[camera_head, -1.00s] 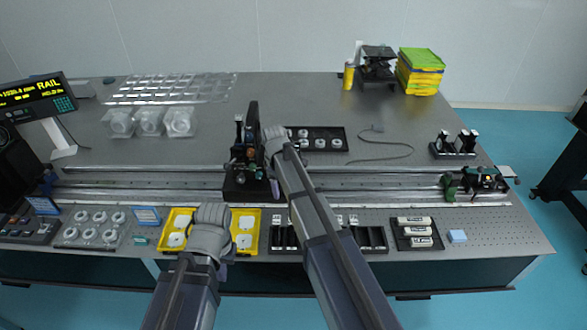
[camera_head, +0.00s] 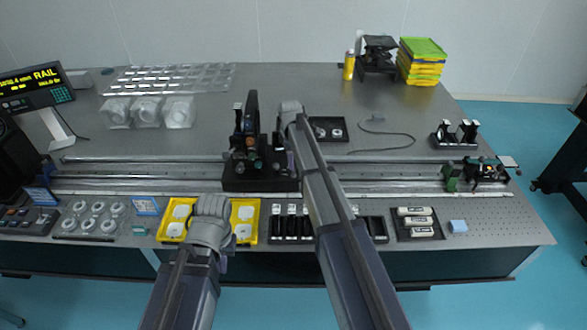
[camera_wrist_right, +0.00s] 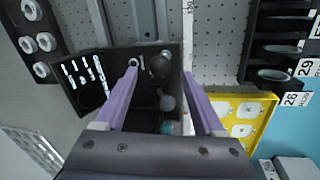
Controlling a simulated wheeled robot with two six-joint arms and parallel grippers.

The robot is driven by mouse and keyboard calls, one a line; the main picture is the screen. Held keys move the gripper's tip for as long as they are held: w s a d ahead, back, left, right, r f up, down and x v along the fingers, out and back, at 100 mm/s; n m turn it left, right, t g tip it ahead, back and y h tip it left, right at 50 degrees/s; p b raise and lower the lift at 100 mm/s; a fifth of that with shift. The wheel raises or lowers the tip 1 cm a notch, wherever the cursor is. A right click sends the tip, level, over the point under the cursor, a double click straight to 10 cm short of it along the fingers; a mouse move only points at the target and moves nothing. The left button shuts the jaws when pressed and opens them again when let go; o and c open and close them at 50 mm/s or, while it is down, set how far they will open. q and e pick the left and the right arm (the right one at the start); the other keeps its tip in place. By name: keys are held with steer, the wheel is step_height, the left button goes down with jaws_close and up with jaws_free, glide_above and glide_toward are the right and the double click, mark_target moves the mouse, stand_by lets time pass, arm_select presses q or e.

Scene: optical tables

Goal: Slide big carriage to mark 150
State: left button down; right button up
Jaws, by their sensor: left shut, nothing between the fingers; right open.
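The big carriage (camera_head: 240,181) is a wide black base on the rail (camera_head: 380,172), left of the rail's middle, with a tall black plate and dark optics on top. My right gripper (camera_head: 289,158) is at the carriage's right part; in the head view its fingers are mostly hidden by my arm. In the right wrist view the two purple fingers (camera_wrist_right: 160,72) are apart, with dark knobs (camera_wrist_right: 163,84) of the carriage seen between them. I cannot tell whether they touch it. My left gripper (camera_head: 210,232) is shut and empty above the yellow tray; its fingertips are mostly hidden.
A pale scale strip (camera_wrist_right: 188,35) runs along the rail, its numbers unreadable. A smaller green and black carriage (camera_head: 476,172) sits at the rail's right end. The yellow tray (camera_head: 250,204) and black holders (camera_head: 292,228) line the front edge. The rail between the carriages looks clear.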

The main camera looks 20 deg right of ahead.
steer(key=f+b, duration=0.3)
steer(key=f, duration=0.1)
steer(key=shift+w+d, duration=0.2)
steer(key=shift+w, duration=0.15)
steer(key=shift+r, duration=0.1)
steer(key=shift+c, duration=0.3)
jaws_close()
stand_by(0.7)
